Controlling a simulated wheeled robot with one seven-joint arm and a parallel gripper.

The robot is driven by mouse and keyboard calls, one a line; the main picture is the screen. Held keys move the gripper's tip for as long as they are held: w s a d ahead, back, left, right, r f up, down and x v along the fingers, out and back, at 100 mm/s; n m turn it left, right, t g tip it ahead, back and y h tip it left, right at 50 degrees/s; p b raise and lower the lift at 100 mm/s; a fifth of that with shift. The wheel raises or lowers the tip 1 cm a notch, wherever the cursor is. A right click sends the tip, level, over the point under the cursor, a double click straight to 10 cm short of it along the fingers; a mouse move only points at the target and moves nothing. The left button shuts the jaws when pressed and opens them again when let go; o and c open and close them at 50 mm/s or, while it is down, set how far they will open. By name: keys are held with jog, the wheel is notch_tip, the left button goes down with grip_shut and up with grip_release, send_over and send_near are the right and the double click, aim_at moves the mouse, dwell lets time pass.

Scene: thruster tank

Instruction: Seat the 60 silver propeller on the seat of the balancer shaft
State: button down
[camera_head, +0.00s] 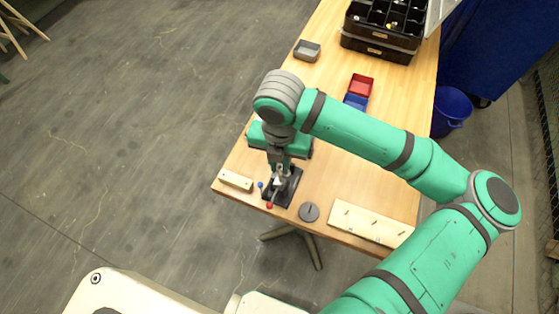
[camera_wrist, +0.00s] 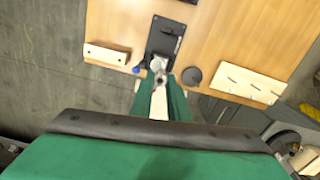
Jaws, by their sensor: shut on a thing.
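My gripper (camera_head: 279,172) points down over the dark base of the balancer (camera_head: 291,190), near the table's front left corner. It is shut on a small silver propeller (camera_head: 278,182). In the wrist view the silver propeller (camera_wrist: 158,64) shows at the fingertips (camera_wrist: 160,77), over the near end of the dark base (camera_wrist: 166,35). The balancer shaft and its seat are hidden or too small to make out. I cannot tell whether the propeller touches the shaft.
A blue ball (camera_head: 261,184) and a red ball (camera_head: 269,205) are close beside the base. A small wooden block (camera_head: 236,180) lies left, a grey disc (camera_head: 309,212) and pegged wooden board (camera_head: 370,222) right. Red (camera_head: 361,85) and blue bins (camera_head: 355,102) stand farther back.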

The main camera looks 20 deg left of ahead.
jog(key=shift+m, duration=0.7)
jog(key=shift+w, duration=0.15)
jog(key=shift+d, duration=0.1)
jog(key=shift+f, duration=0.1)
jog(key=shift+s+f, duration=0.1)
jog(key=shift+s, duration=0.15)
jog(key=shift+w+f, duration=0.1)
jog(key=shift+f, duration=0.35)
jog(key=shift+w+f, duration=0.1)
jog(key=shift+f, duration=0.15)
